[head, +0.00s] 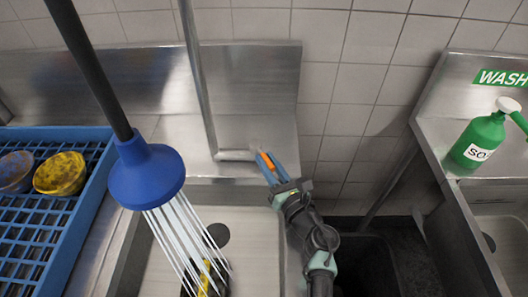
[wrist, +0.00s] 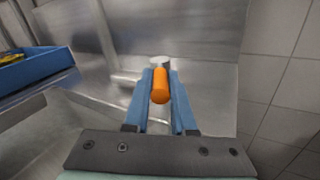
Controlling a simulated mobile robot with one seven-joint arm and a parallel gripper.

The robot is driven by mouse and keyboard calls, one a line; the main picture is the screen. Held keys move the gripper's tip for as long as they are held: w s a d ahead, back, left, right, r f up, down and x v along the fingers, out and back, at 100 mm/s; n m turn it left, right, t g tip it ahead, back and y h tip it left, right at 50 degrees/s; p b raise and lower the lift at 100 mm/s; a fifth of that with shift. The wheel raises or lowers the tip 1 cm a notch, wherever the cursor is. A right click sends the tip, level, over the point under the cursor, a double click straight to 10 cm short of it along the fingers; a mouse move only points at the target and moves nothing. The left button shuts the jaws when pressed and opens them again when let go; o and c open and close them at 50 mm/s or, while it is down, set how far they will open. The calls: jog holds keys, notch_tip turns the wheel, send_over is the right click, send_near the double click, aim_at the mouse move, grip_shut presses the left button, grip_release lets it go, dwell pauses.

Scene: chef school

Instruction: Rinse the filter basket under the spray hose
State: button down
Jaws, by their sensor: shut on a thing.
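My gripper (head: 270,168) is at the back edge of the sink, shut on an orange handle (wrist: 160,88). The handle is a short cylinder between the blue fingers, by the foot of the metal pipe (head: 234,155); it looks like a tap lever. The spray hose's blue head (head: 147,175) hangs at the left and sprays white streams of water down into the sink (head: 250,248). A dark thing with a yellow part (head: 203,285) lies under the spray at the bottom edge, mostly cut off. I cannot tell whether it is the filter basket.
A blue rack (head: 85,222) with a yellow bowl (head: 60,174) and a bluish bowl (head: 16,170) stands at the left. At the right, a green soap bottle (head: 477,143) stands by another sink marked WASH. A dark gap lies between the sinks.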

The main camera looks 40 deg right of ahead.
jog(key=shift+d+r+n+y, duration=0.1)
jog(key=shift+d+n+y, duration=0.25)
jog(key=shift+y, duration=0.25)
jog(key=shift+a, duration=0.1)
jog(key=c, duration=0.8)
grip_release()
jog(key=shift+o, duration=0.2)
jog(key=shift+s, duration=0.1)
jog(key=s, duration=0.8)
jog(key=s+a+b, duration=0.1)
jog(key=s, duration=0.3)
jog(key=shift+s+a, duration=0.1)
jog(key=shift+s, duration=0.3)
